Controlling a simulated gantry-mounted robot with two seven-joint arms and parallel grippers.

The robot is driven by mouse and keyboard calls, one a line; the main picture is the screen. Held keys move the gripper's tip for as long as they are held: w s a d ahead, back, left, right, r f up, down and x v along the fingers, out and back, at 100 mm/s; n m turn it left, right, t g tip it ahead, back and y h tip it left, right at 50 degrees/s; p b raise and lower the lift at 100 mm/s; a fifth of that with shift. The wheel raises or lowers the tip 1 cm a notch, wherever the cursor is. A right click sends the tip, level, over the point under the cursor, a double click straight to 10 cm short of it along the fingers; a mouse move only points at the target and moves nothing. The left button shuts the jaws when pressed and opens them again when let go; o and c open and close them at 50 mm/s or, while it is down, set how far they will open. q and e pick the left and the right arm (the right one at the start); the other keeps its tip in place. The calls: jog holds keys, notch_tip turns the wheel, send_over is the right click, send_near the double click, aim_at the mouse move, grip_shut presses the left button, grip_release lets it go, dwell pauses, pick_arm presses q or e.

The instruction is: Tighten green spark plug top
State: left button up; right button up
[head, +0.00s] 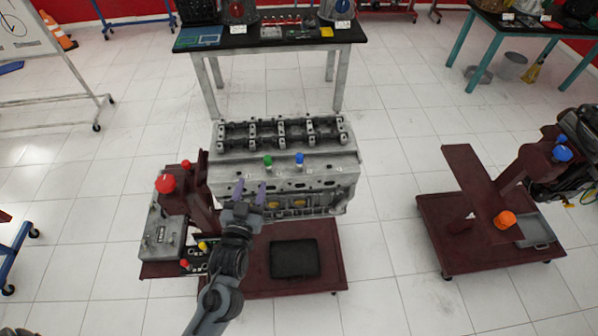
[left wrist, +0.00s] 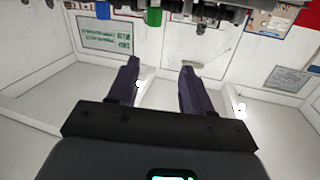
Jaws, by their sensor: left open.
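The green spark plug top (head: 267,160) stands on the grey engine block (head: 230,172), left of a blue spark plug top (head: 299,158). My left gripper (head: 250,192) is open and empty in front of the block, below and slightly left of the green top in the head view. In the left wrist view its two purple fingers (left wrist: 160,75) are apart with nothing between them. The green top (left wrist: 153,16) shows beyond the fingers near the upper edge, slightly left of centre. A blue part (left wrist: 103,9) is to its left. My right gripper is not in view.
The block sits on a dark red stand (head: 310,240) with a red knob (head: 165,183) at its left. A second dark red stand (head: 470,235) with an orange knob (head: 504,220) is at right. A black-topped table (head: 340,36) stands behind. Open tiled floor lies between the stands.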

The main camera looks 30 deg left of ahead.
aim_at(266, 161)
pick_arm(q)
jog(key=shift+n+y, duration=0.4)
jog(key=shift+n, duration=0.3)
jog(key=w+a+f, duration=0.1)
jog(key=w, duration=0.2)
jog(key=w+a+b, duration=0.1)
jog(key=w, duration=0.3)
jog(key=w+a+f+b, duration=0.1)
jog(key=w, duration=0.3)
jog(key=shift+w+f, duration=0.1)
jog(key=shift+f, duration=0.25)
jog(key=shift+x, duration=0.9)
jog(key=shift+f, duration=0.1)
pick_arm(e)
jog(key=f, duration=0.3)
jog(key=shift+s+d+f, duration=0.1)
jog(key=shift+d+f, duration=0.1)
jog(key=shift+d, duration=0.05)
pick_arm(q)
jog(key=shift+c, duration=0.3)
grip_shut()
